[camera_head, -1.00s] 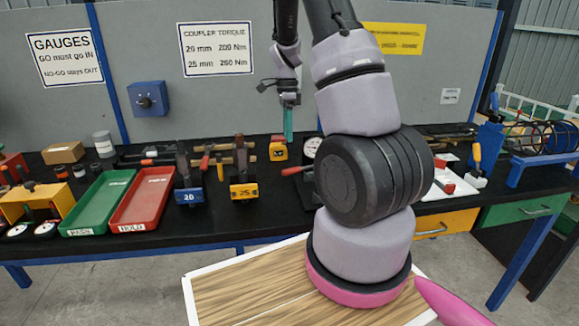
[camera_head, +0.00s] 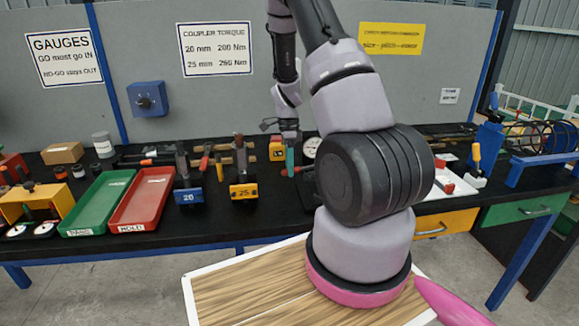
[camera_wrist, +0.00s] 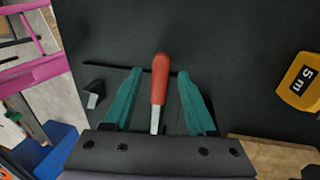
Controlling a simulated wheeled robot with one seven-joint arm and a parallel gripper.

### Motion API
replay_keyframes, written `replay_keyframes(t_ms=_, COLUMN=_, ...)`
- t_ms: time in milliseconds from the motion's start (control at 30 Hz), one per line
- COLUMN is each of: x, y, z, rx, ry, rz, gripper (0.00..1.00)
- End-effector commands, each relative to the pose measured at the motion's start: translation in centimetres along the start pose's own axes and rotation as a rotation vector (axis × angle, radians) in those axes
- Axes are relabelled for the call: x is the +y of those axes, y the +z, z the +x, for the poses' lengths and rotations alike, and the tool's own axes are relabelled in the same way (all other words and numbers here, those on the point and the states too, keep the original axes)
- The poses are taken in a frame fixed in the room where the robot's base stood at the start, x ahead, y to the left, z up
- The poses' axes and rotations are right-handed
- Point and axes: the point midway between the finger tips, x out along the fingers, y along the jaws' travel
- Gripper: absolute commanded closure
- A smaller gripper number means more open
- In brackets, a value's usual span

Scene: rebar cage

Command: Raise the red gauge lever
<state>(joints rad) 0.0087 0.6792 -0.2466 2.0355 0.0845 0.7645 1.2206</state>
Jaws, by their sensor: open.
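The red gauge lever (camera_wrist: 160,78) shows in the wrist view as a red grip on a pale metal shank. It lies between the two teal fingers of my gripper (camera_wrist: 158,95), with a gap on each side. In the head view my gripper (camera_head: 290,160) hangs over the black bench beside the white dial (camera_head: 311,147). There the lever is mostly hidden by my gripper and arm.
A yellow tape measure (camera_wrist: 302,82) lies to the right in the wrist view. A small black piece (camera_wrist: 93,91) is close to the left finger. In the head view, blue (camera_head: 189,196) and yellow (camera_head: 244,191) blocks with tools stand left of my gripper.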

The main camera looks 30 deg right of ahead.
Motion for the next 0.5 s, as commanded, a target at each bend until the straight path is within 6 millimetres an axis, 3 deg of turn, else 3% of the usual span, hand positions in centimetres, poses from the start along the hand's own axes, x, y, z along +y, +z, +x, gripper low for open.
replay_keyframes(t_ms=133, x=0.00, y=0.00, z=-0.01, rx=0.000, ry=0.000, rz=0.000, gripper=0.43)
replay_keyframes(t_ms=167, x=0.00, y=0.01, z=-0.02, rx=0.000, ry=0.000, rz=0.000, gripper=0.51)
replay_keyframes(t_ms=300, x=0.00, y=0.01, z=-0.03, rx=0.000, ry=0.000, rz=-0.001, gripper=1.00)
replay_keyframes(t_ms=500, x=-0.01, y=0.01, z=-0.05, rx=0.000, ry=0.000, rz=-0.001, gripper=1.00)
